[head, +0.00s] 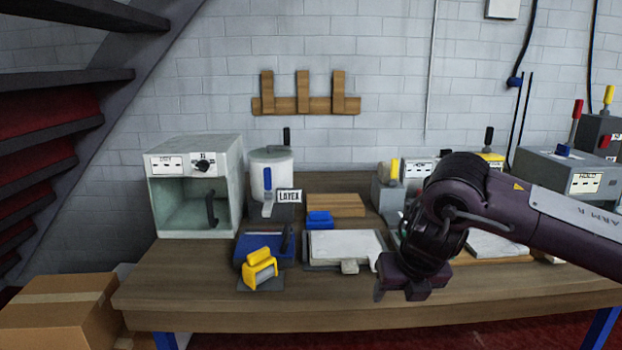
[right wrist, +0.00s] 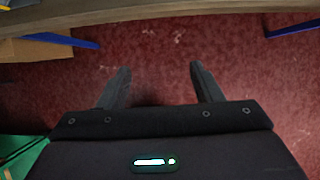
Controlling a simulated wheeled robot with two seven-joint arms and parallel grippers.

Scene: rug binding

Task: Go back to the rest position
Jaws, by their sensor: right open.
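My right arm comes in from the right in the head view, and its dark gripper (head: 405,288) hangs over the front part of the wooden workbench (head: 330,312). In the right wrist view the two fingers of my right gripper (right wrist: 160,90) stand apart with only red floor between them, so it is open and empty. The bench edge (right wrist: 150,14) crosses the top of that view. My left gripper is in neither view.
On the bench stand a grey open-fronted box (head: 193,190), a white pot (head: 271,172), a yellow-handled tool (head: 260,268), a pale slab (head: 345,246) and a wood block (head: 336,205). A cardboard box (head: 60,312) is at the left. The bench's front strip is mostly clear.

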